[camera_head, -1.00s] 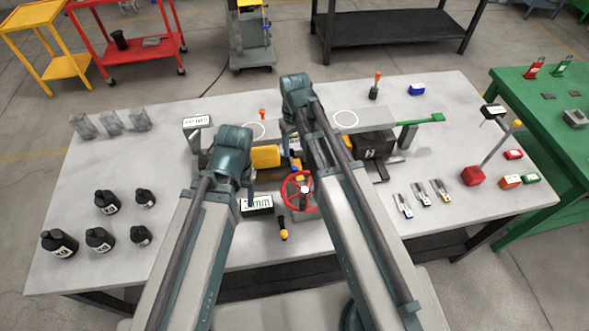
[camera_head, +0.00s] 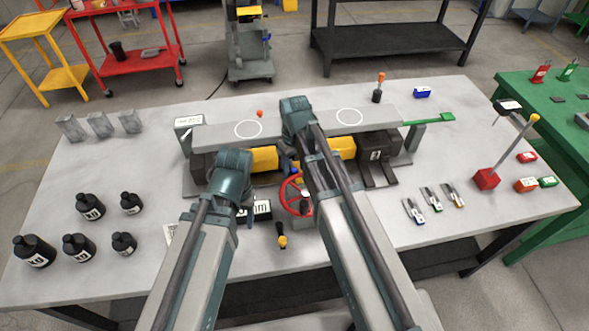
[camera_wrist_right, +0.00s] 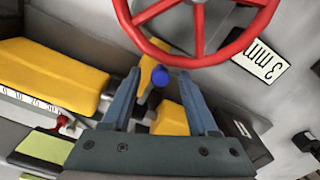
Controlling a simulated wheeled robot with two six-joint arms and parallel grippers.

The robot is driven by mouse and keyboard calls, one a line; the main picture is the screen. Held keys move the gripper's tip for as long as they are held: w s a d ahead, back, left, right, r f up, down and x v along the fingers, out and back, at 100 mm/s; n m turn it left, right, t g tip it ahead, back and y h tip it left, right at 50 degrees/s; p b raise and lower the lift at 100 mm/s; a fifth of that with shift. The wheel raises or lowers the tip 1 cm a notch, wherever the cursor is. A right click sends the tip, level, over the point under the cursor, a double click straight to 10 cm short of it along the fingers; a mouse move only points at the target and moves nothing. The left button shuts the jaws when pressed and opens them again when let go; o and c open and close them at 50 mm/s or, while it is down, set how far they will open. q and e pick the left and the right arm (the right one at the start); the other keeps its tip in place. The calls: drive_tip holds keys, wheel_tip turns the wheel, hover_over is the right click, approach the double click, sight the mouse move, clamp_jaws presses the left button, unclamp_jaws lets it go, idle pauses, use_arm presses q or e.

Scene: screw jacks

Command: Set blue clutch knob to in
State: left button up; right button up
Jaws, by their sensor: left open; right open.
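The blue clutch knob (camera_wrist_right: 158,78) shows in the right wrist view on a dark stem, close to a yellow part. My right gripper (camera_wrist_right: 160,82) is open, with one finger on each side of the knob; I cannot tell whether either finger touches it. The red handwheel (camera_wrist_right: 197,62) is just beyond the fingertips and also shows in the head view (camera_head: 284,200). In the head view my right gripper (camera_head: 290,165) reaches down at the jack, its fingers mostly hidden by my arm. My left gripper (camera_head: 248,212) is open, left of the handwheel, near a white label.
The jack's long grey beam (camera_head: 220,132) crosses above yellow blocks (camera_head: 264,159). A yellow-tipped handle (camera_head: 282,238) lies in front of the wheel. Several black bottles (camera_head: 80,248) stand at left, and a red block with a lever (camera_head: 486,179) at right.

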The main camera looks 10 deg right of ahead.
clamp_jaws()
idle(1.4)
